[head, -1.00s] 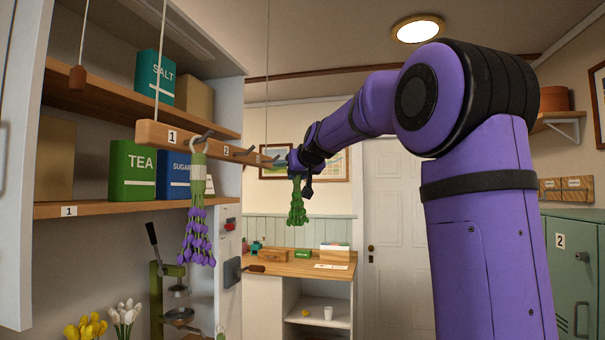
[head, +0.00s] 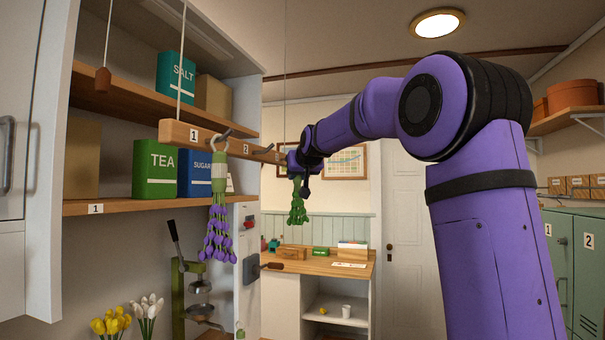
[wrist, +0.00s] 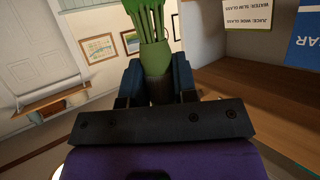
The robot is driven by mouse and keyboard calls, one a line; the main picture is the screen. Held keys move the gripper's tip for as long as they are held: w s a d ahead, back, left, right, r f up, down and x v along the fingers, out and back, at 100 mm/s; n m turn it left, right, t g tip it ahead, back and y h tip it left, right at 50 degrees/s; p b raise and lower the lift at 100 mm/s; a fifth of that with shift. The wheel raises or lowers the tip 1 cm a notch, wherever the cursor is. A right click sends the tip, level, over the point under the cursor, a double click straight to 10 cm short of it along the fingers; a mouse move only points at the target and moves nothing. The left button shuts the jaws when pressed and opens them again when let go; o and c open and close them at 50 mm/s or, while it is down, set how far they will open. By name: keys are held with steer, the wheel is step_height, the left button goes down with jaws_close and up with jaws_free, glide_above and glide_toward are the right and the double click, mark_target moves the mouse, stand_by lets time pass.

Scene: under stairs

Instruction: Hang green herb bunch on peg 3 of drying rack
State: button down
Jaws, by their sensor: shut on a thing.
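The green herb bunch (head: 298,205) hangs head down below my gripper (head: 298,168) in the head view. Labels 1 and 2 show; no label 3 is readable. My gripper is at the bar's far right end, and any peg there is hidden or too small to tell. A purple flower bunch (head: 217,220) hangs on the peg by label 1.
Shelves with a green TEA box (head: 155,168), a blue SUGAR box (head: 200,174) and a SALT box (head: 176,76) stand behind the rack. A wooden desk (head: 320,265) is at the back. Green lockers (head: 560,255) stand at right. A wooden-handled cord (head: 103,80) hangs at upper left.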

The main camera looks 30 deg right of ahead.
steer(key=shift+w+a+r, duration=0.1)
steer(key=shift+w+a, duration=0.1)
steer(key=shift+a, duration=0.1)
steer(key=shift+w+a+f, duration=0.3)
steer(key=shift+w+f, duration=0.05)
steer(key=shift+f, duration=0.05)
steer(key=shift+w+f, duration=0.2)
steer(key=shift+f, duration=0.3)
steer(key=shift+a, duration=0.1)
steer(key=shift+c, duration=1.1)
jaws_free()
steer(key=shift+s, duration=0.1)
steer(key=s+d+r, duration=0.1)
steer(key=s+r, duration=0.1)
steer(key=s, duration=0.5)
steer(key=shift+s+d, duration=0.2)
steer(key=shift+s, duration=0.05)
